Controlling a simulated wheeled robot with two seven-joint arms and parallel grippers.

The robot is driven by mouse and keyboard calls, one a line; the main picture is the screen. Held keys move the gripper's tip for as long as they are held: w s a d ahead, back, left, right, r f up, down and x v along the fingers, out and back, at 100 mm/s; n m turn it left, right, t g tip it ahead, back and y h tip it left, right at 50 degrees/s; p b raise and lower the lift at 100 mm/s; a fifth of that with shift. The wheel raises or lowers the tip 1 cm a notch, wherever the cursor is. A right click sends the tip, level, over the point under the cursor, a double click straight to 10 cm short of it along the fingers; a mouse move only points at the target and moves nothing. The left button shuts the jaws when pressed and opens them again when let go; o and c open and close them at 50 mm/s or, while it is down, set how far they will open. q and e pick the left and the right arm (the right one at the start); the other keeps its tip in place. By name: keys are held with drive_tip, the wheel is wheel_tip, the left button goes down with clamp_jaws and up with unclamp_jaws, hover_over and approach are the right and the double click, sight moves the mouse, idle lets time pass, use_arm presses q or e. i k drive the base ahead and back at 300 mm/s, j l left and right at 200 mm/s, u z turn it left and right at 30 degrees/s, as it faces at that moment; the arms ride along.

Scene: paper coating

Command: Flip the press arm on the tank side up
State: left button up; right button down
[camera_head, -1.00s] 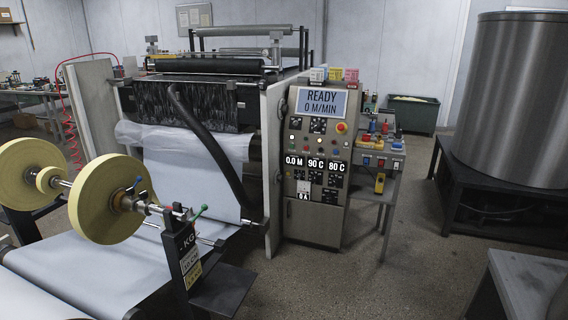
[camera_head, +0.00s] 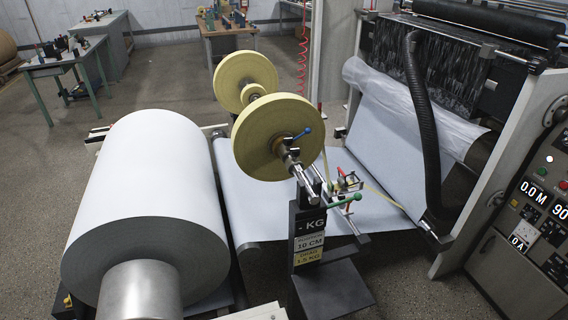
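Neither of my grippers is in view. I cannot tell for sure which part is the press arm. At the stand with the yellow tape rolls, a lever with a green tip (camera_head: 345,202) reaches out to the right, and a lever with a blue tip (camera_head: 302,134) rises beside the nearer yellow roll (camera_head: 277,136). A metal rod (camera_head: 300,175) runs from that roll's hub toward the black stand (camera_head: 308,225). The tank is not in this view.
A large white paper roll (camera_head: 145,190) on a metal core lies at left. A white web (camera_head: 375,165) runs to the coating machine. A black hose (camera_head: 421,120) curves down at right, near the control panel (camera_head: 530,235). Green-legged tables (camera_head: 68,62) stand behind, with open floor between.

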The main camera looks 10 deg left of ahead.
sight(342, 180)
drive_tip(key=i+l+u, duration=0.2)
drive_tip(key=l+u, duration=0.3)
drive_tip(key=i+l+u, duration=0.1)
drive_tip(key=l+u, duration=0.75)
drive_tip(key=u, duration=0.15)
drive_tip(key=i+l, duration=0.05)
